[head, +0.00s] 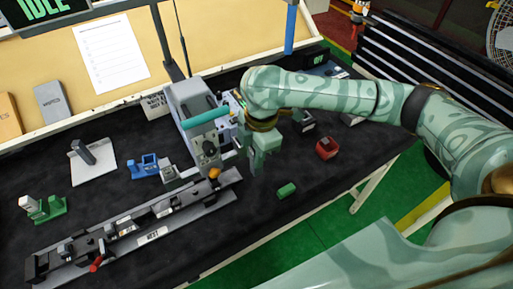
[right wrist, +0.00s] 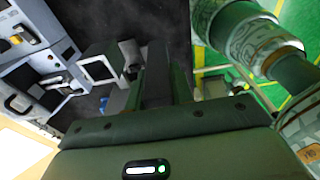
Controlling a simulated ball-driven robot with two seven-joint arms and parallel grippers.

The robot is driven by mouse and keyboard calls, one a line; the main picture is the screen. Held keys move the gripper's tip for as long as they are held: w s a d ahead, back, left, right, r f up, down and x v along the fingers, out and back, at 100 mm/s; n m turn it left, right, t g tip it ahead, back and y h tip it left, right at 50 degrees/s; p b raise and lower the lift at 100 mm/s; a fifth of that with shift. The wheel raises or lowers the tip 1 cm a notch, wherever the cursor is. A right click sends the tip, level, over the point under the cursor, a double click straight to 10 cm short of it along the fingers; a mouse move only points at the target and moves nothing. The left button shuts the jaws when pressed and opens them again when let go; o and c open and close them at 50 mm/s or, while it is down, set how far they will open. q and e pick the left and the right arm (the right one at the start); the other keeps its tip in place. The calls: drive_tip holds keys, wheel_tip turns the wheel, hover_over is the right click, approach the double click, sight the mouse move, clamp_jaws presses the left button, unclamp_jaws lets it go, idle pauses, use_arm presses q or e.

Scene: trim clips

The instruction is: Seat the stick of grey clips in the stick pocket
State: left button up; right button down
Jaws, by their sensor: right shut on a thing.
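My right gripper (head: 258,165) is over the mat just right of the grey machine (head: 197,112), fingers pointing down. In the right wrist view its fingers (right wrist: 166,85) are shut on a dark grey piece (right wrist: 157,75), which looks like the stick of grey clips. The fingers and shadow hide much of it, and in the head view I cannot make it out. A pale, square-framed opening (right wrist: 98,69) lies left of the fingers in the right wrist view. I cannot tell whether it is the stick pocket. My left gripper is not in view.
A long rail fixture (head: 150,235) with an orange knob runs along the front left. A green block (head: 287,190) lies on the dark mat (head: 235,225). A red bin (head: 327,148) stands to the right. Blue (head: 146,166) and green (head: 47,209) holders stand left.

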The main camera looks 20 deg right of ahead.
drive_tip(key=w+r+p, duration=0.5)
drive_tip(key=w+r, duration=0.3)
drive_tip(key=r, duration=0.2)
drive_tip(key=f+b, duration=0.1)
drive_tip(key=f, duration=0.5)
drive_tip(key=f+b, duration=0.1)
drive_tip(key=f, duration=0.3)
drive_tip(key=shift+w+b, duration=0.25)
drive_tip(key=shift+b, duration=0.05)
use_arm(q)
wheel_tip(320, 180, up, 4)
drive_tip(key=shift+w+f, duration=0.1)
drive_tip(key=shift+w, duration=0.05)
use_arm(e)
drive_tip(key=shift+f, duration=0.1)
drive_tip(key=c, duration=1.2)
unclamp_jaws()
use_arm(q)
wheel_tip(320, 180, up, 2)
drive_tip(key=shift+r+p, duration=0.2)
drive_tip(key=shift+p, duration=1)
use_arm(e)
wheel_tip(320, 180, up, 12)
drive_tip(key=d, duration=0.1)
drive_tip(key=shift+d, duration=0.25)
